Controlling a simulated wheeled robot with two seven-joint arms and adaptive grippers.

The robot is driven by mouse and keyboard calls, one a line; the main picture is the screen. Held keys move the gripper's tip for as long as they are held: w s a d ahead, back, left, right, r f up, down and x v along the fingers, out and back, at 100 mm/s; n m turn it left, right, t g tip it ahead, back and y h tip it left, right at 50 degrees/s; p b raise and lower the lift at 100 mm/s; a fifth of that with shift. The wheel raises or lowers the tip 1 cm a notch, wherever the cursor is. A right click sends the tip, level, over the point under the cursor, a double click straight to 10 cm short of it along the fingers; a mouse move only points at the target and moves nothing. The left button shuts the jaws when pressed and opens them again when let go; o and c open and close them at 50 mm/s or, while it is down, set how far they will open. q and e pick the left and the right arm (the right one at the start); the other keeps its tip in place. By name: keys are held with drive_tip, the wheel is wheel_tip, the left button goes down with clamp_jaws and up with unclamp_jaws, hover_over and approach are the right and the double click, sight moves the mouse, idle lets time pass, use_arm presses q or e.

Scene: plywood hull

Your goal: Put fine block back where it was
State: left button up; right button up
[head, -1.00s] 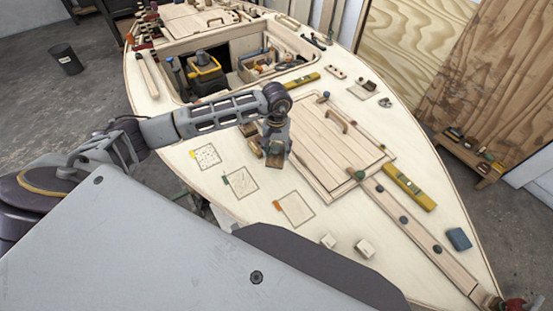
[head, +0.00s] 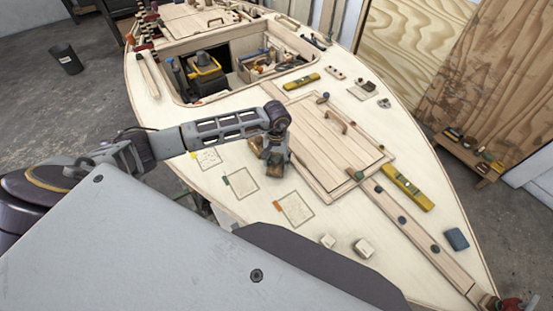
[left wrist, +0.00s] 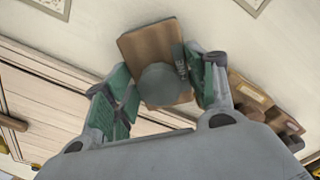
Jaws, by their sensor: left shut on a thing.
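My left gripper (head: 273,160) is over the pale deck, left of the hatch panel. In the left wrist view, its green-padded fingers (left wrist: 166,88) are shut on a brown block (left wrist: 148,45) with a round grey patch on its face. In the head view the block is mostly hidden by the gripper. Three outlined squares are drawn on the deck: one with a yellow tab (head: 206,160), one with a green tab (head: 242,182) and one with an orange tab (head: 295,208). My right gripper is not in view.
Other brown pieces (left wrist: 250,95) lie close beside the gripper. The hatch panel (head: 325,145) with its handle is to the right, with a yellow level (head: 408,187) beyond. The outlined squares look empty of blocks.

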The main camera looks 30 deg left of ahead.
sight(276, 158)
use_arm(q)
drive_tip(key=shift+f, duration=0.3)
drive_tip(key=o, duration=1.1)
drive_tip(key=shift+c, duration=0.2)
drive_tip(key=shift+r, duration=0.15)
drive_tip(key=shift+r, duration=0.25)
wheel_tip(276, 158, up, 12)
drive_tip(key=b, duration=0.2)
drive_tip(key=shift+f, duration=0.2)
drive_tip(key=shift+s+f, duration=0.1)
drive_tip(key=shift+s, duration=0.05)
